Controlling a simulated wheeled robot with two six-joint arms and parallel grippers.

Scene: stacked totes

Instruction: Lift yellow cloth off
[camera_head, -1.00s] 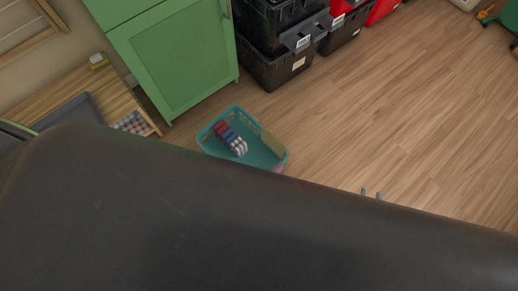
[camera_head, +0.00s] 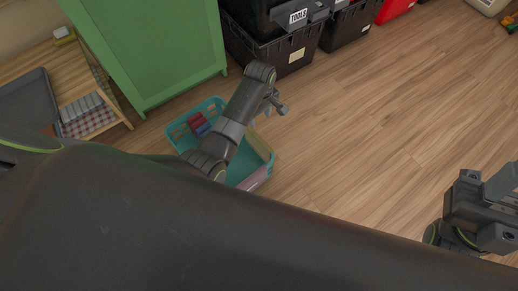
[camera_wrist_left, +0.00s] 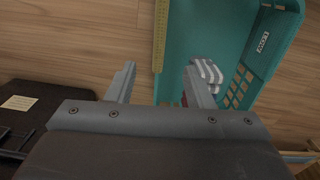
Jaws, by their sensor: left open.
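The yellow cloth (camera_head: 261,145) is a dull yellow strip along the right rim of the teal basket (camera_head: 178,129) on the floor. In the left wrist view the cloth (camera_wrist_left: 160,40) runs along the left edge of the basket (camera_wrist_left: 287,28). My left gripper (camera_head: 279,104) is open and empty, above the floor just beyond the basket's right side. In the left wrist view the cloth lies ahead, between the spread fingers (camera_wrist_left: 163,85), with no contact visible. My left arm hides the basket's middle. My right gripper (camera_head: 500,212) is at the right edge, far from the basket; its jaws are unclear.
Red and blue rolled items (camera_head: 199,124) lie in the basket, and a pinkish piece (camera_head: 256,179) is on its near rim. A green cabinet (camera_head: 155,50) and black totes (camera_head: 285,52) stand behind. A wooden shelf (camera_head: 100,112) is at left.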

